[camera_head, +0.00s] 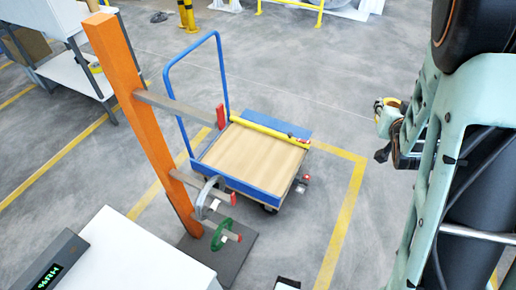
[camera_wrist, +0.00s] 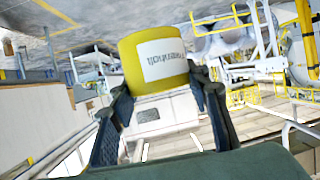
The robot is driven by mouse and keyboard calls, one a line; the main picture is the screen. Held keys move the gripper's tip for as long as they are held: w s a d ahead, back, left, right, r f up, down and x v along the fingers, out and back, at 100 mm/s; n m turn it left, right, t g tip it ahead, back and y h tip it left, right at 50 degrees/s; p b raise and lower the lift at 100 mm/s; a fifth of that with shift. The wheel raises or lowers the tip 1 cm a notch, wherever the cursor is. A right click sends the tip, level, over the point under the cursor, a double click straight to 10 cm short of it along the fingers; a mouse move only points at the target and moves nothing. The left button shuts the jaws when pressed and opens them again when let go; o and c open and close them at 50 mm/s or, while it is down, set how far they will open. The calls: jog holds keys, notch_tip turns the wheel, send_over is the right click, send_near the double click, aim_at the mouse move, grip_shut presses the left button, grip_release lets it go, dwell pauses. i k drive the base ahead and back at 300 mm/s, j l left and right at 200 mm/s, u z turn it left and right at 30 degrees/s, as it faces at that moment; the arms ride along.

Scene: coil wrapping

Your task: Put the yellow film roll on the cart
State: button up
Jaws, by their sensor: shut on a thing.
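The yellow film roll (camera_wrist: 158,58) with a white printed label is held between the two dark fingers of my gripper (camera_wrist: 160,88) in the wrist view. Most of the deck is bare. My gripper is apart from the cart.
A yellow bar (camera_head: 265,129) lies along the cart's far edge. An orange post (camera_head: 135,100) with side arms stands left of the cart, bearing a grey coil (camera_head: 205,190) and a green coil (camera_head: 219,235). A white cabinet (camera_head: 125,255) is at lower left. The floor between roll and cart looks clear.

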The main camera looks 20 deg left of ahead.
aim_at(270, 163)
jog(key=i, duration=1)
jog(key=i+l+u, duration=0.2)
jog(key=i, duration=0.65)
jog(key=j+u, duration=0.1)
jog(key=u, duration=1)
